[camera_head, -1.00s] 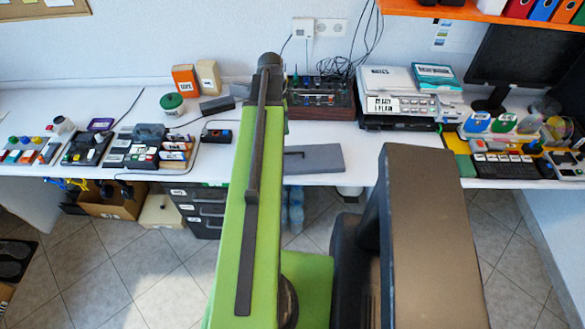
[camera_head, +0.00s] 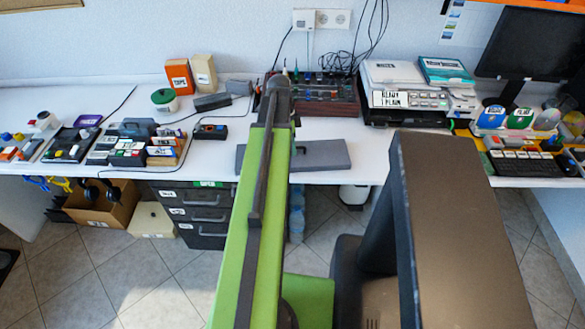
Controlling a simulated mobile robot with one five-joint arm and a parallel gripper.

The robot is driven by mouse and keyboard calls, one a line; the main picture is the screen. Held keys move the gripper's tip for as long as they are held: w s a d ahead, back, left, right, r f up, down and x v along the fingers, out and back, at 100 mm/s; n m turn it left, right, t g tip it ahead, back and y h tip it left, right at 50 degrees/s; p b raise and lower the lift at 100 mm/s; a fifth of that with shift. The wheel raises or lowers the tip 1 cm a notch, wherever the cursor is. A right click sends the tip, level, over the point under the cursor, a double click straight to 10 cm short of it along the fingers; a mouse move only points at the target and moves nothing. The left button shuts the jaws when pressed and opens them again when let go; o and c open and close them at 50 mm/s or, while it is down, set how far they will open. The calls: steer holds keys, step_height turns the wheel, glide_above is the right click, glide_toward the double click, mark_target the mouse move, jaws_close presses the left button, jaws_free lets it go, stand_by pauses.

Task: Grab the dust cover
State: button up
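A flat grey panel with a dark handle-like slot (camera_head: 322,155) lies on the front edge of the white table. It is probably the dust cover, but I cannot confirm this. My green arm crosses in front of it and hides part of its left half. The arm's dark far end shows above and beyond the panel in the picture. No gripper fingers show, so I cannot tell where my gripper is relative to the panel.
A printer (camera_head: 385,72) stands right of the panel, with a dark rack of small tools (camera_head: 325,92) behind it. A monitor (camera_head: 535,45) is at the far right. Several labelled blocks (camera_head: 130,150) stand at left. Dark drawers (camera_head: 200,215) are below the table.

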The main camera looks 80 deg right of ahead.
steer(key=shift+f, duration=0.3)
jaws_close()
stand_by(1.2)
